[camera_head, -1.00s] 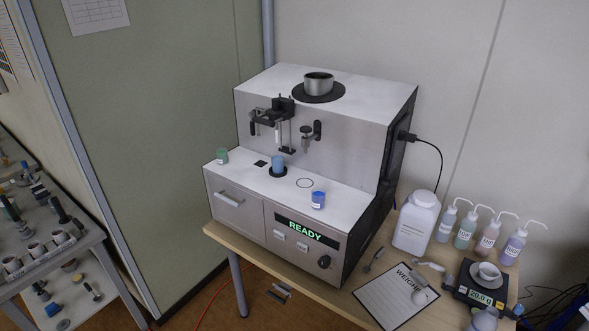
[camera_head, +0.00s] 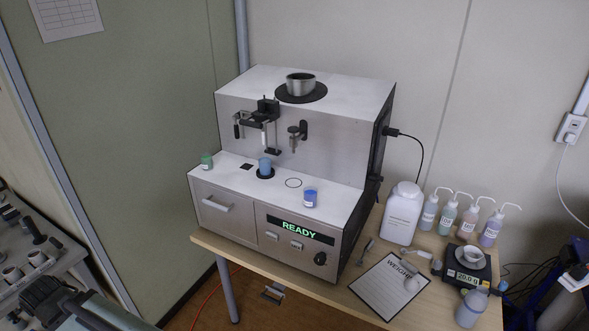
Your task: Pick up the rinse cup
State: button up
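Three small cups stand on the white deck of the soil analyser (camera_head: 235,176). A green cup (camera_head: 207,161) is at the left. A light blue cup (camera_head: 265,166) stands upright on a black round pad under the dispensing parts. A darker blue cup with a white label (camera_head: 310,198) is at the front right, near an empty ring mark (camera_head: 293,183). The labels are too small to read, so I cannot tell which is the rinse cup. A dark and teal part, possibly of my arm, shows at the bottom left; no gripper fingertips are visible.
A metal pot (camera_head: 300,84) sits on top of the analyser. A white jug (camera_head: 402,213), several wash bottles (camera_head: 466,222), a scale (camera_head: 468,277) and a clipboard (camera_head: 388,289) occupy the table's right side. Another bench (camera_head: 40,265) with parts stands at the left.

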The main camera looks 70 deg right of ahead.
aim_at(265, 167)
jog(key=z, duration=0.4)
jog(key=i, duration=1)
jog(key=u, duration=0.1)
